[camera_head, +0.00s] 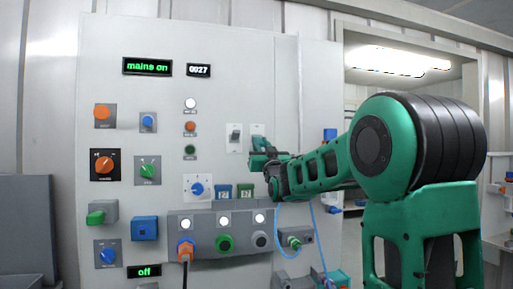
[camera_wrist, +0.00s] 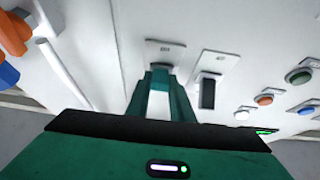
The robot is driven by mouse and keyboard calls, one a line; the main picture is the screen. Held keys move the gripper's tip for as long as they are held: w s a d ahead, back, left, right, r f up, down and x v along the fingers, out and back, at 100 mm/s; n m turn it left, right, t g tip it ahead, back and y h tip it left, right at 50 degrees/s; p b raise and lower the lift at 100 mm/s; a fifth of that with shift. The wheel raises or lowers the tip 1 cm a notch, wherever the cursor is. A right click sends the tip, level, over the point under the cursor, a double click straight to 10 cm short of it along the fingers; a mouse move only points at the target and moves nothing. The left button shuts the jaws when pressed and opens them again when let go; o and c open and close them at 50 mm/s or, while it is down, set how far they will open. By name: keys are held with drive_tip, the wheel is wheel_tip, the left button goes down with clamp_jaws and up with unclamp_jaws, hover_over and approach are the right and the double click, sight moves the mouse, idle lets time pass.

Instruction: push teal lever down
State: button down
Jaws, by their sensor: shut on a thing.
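My gripper (camera_head: 258,152) is at the panel's right side, in front of a small switch plate (camera_head: 256,129). In the wrist view my gripper (camera_wrist: 160,76) has its green fingers converging just in front of this plate (camera_wrist: 166,46). They are shut on the teal lever, which is mostly hidden by the fingertips and hard to tell from them in colour. I cannot tell the lever's tilt. A neighbouring dark lever switch (camera_head: 235,134) stands beside it, and this switch also shows in the wrist view (camera_wrist: 208,92), clear of the fingers.
The grey panel (camera_head: 215,90) carries several knobs and buttons, including an orange knob (camera_head: 105,164) and a blue dial (camera_head: 197,189). Light-blue hoses (camera_head: 313,238) hang below my arm.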

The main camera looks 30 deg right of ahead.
drive_tip(key=shift+w+a+f, duration=0.1)
drive_tip(key=shift+a+f, duration=0.05)
drive_tip(key=shift+f, duration=0.1)
drive_tip(key=c, duration=1.7)
unclamp_jaws()
drive_tip(key=shift+o, duration=0.7)
drive_tip(key=shift+r, duration=0.1)
drive_tip(key=v, duration=1)
drive_tip(key=shift+s+f, duration=0.25)
drive_tip(key=shift+f, duration=0.05)
drive_tip(key=shift+f, duration=0.1)
